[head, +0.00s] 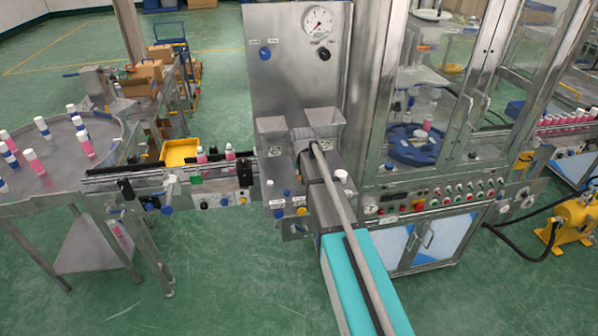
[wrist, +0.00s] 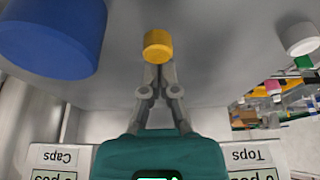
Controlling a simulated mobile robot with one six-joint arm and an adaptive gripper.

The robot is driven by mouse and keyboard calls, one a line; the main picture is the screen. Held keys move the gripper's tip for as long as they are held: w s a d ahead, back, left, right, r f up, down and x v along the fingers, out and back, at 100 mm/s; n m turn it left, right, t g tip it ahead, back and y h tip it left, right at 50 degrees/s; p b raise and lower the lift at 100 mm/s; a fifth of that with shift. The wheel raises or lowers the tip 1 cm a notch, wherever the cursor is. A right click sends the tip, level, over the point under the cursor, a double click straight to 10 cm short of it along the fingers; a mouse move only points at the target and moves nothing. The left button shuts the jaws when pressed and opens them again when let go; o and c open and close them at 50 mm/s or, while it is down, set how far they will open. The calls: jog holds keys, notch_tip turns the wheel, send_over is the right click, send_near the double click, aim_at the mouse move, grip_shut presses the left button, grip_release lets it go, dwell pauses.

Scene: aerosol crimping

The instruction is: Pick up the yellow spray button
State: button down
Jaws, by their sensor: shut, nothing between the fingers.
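The yellow spray button (wrist: 157,45) is a short yellow cylinder at the top centre of the wrist view. My gripper (wrist: 158,68) has its two grey fingers together just below the button in that picture. The fingertips overlap or border its lower edge, and I cannot tell whether they touch it. Nothing is held between the fingers. In the head view I cannot make out my fingertips, and I cannot identify the button there with certainty.
A large blue cylinder (wrist: 55,35) is close at left in the wrist view, and a white cap (wrist: 299,38) is at right. In the head view, bottles stand on a round table (head: 55,165) at left; a glazed machine (head: 430,90) stands right.

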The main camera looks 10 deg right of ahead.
aim_at(304, 190)
jog(key=shift+s, duration=0.1)
jog(key=s, duration=0.8)
jog(key=shift+s, duration=0.4)
jog(key=shift+w+d, duration=0.1)
jog(key=shift+w, duration=0.05)
jog(key=shift+w, duration=0.45)
jog(key=w, duration=0.3)
jog(key=shift+w, duration=0.1)
jog(key=p+v, duration=0.2)
jog(key=v, duration=0.1)
jog(key=p+v, duration=0.2)
jog(key=shift+p, duration=0.35)
jog(key=shift+p+v, duration=2.35)
jog(key=shift+v, duration=0.2)
